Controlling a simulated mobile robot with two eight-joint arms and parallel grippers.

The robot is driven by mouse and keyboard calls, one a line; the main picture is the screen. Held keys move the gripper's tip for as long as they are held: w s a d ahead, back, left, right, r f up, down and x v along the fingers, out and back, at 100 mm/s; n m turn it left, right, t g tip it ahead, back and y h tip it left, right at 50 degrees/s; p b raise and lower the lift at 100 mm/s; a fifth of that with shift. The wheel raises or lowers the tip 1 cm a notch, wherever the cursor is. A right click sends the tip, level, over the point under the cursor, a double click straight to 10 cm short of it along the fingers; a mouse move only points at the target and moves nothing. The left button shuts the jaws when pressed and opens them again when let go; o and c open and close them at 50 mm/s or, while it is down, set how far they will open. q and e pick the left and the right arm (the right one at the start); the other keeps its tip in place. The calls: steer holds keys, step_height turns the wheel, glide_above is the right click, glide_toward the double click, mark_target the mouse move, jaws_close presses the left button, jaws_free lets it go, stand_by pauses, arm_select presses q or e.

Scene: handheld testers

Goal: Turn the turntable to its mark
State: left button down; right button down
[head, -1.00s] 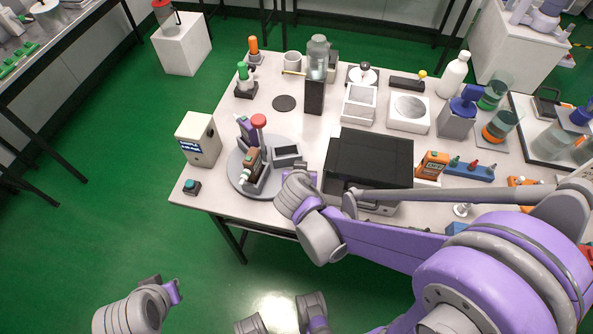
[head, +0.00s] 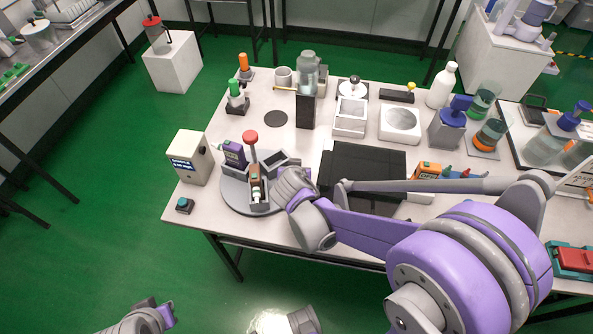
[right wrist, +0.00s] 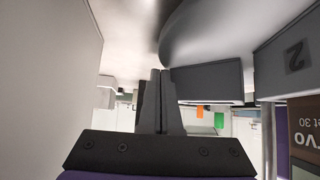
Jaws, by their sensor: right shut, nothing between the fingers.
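The turntable (head: 231,193) is a grey disc at the table's near left corner, with a red-topped post (head: 250,136). Its cradles hold a purple tester (head: 234,153) and a brown tester (head: 256,184); another cradle (head: 275,161) sits at the right. My right gripper (right wrist: 160,76) is shut and empty, its tips close beside a cradle block (right wrist: 208,80) near the disc; contact is unclear. In the head view my wrist hides its fingers at the disc's right side. My left gripper (head: 165,314) is low at the left, off the table. I cannot make out the turntable's mark.
A cream display box (head: 189,157) and a teal button (head: 184,205) stand left of the turntable. A black case (head: 362,170) lies right of it. A dark round pad (head: 276,118) is behind. Jars, bottles and trays crowd the back right.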

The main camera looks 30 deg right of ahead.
steer(key=shift+w+d, duration=0.1)
steer(key=shift+w, duration=0.7)
stand_by(0.4)
